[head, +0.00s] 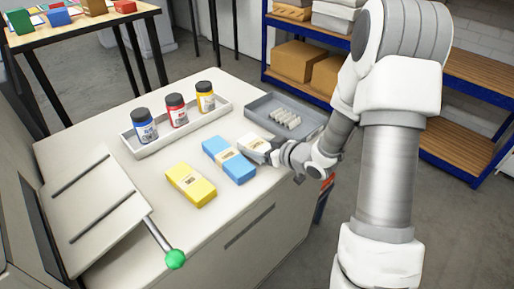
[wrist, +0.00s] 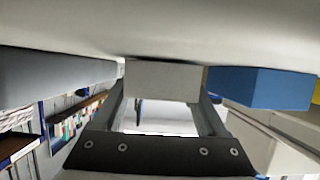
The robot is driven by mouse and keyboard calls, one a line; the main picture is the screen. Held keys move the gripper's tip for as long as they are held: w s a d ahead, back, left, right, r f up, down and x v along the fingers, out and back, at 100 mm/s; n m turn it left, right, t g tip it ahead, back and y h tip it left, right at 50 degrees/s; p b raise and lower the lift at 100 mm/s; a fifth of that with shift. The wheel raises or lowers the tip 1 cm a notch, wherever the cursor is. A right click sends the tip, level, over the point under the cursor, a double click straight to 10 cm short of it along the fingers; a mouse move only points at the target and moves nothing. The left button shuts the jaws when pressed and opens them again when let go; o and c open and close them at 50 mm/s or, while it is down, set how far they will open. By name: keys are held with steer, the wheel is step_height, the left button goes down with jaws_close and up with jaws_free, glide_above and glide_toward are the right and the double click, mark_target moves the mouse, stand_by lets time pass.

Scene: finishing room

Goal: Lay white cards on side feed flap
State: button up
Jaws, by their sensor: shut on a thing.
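The white cards (head: 254,141) are a banded pack on the pale worktop, right of the blue pack. My gripper (head: 269,153) reaches in from the right and is shut on the white pack. In the wrist view the white cards (wrist: 165,80) show between the two fingers, close under the pale surface along the top of the picture. The side feed flap (head: 95,208), a pale panel with two dark slots, is at the left of the worktop, well away from my gripper.
A blue pack (head: 229,160) and a yellow pack (head: 191,186) lie left of the white one. A tray (head: 152,151) of blue, red and yellow jars stands behind. A grey tray (head: 313,122) holds small pale pieces. A green-knobbed lever (head: 175,259) sticks out beside the flap.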

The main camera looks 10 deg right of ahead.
steer(key=shift+f, duration=0.15)
steer(key=o, duration=1.4)
